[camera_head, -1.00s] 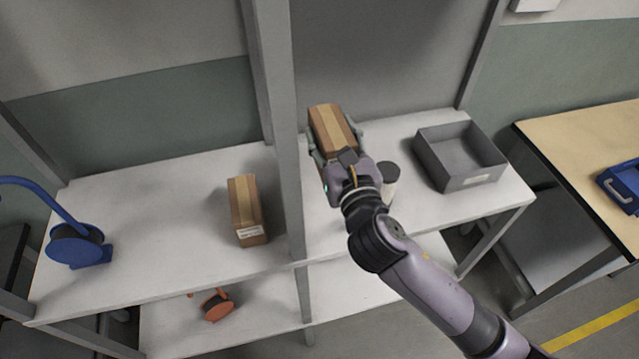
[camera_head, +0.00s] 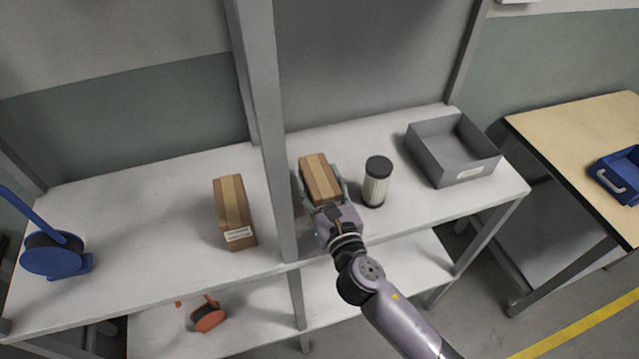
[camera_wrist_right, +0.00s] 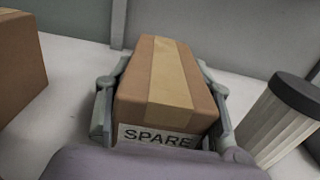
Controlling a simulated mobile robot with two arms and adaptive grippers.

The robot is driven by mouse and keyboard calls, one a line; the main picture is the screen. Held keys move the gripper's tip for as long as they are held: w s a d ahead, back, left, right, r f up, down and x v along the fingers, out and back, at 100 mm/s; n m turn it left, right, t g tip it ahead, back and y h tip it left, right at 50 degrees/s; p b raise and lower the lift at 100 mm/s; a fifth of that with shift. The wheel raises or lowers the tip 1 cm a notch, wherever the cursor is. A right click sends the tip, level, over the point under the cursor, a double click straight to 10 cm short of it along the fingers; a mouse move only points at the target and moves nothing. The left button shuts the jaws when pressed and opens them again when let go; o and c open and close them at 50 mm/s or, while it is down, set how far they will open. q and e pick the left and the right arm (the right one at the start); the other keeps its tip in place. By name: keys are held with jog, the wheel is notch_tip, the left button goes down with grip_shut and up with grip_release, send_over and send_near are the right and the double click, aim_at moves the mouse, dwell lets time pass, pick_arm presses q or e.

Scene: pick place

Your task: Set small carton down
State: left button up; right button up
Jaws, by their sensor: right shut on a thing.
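The small carton (camera_head: 319,178) is brown with a paler tape strip. In the head view it is at the upper shelf, just right of the grey post. In the right wrist view the carton (camera_wrist_right: 166,88) shows a label reading "SPARE". My right gripper (camera_head: 322,190) is shut on it, with one finger along each side. In the wrist view the gripper's fingers (camera_wrist_right: 163,105) flank the carton. Whether its underside touches the shelf is hidden. My left gripper is not in view.
A filter cylinder (camera_head: 375,183) with a dark cap stands close to the carton's right. A grey bin (camera_head: 451,171) is farther right. The shelf post (camera_head: 272,150) stands left of the carton, with another carton (camera_head: 233,208) beyond it. A blue tape dispenser (camera_head: 50,257) is far left.

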jog(key=o, duration=0.8)
jog(key=shift+f, duration=0.15)
jog(key=o, duration=0.5)
jog(key=shift+r, duration=0.35)
jog(key=b+v, duration=0.1)
jog(key=v, duration=0.4)
jog(key=b+v, duration=0.1)
jog(key=v, duration=0.5)
jog(key=shift+w+f, duration=0.1)
jog(key=shift+f, duration=0.1)
jog(key=shift+s+d+r, duration=0.15)
jog(key=shift+s+d, duration=0.05)
jog(key=shift+s, duration=0.4)
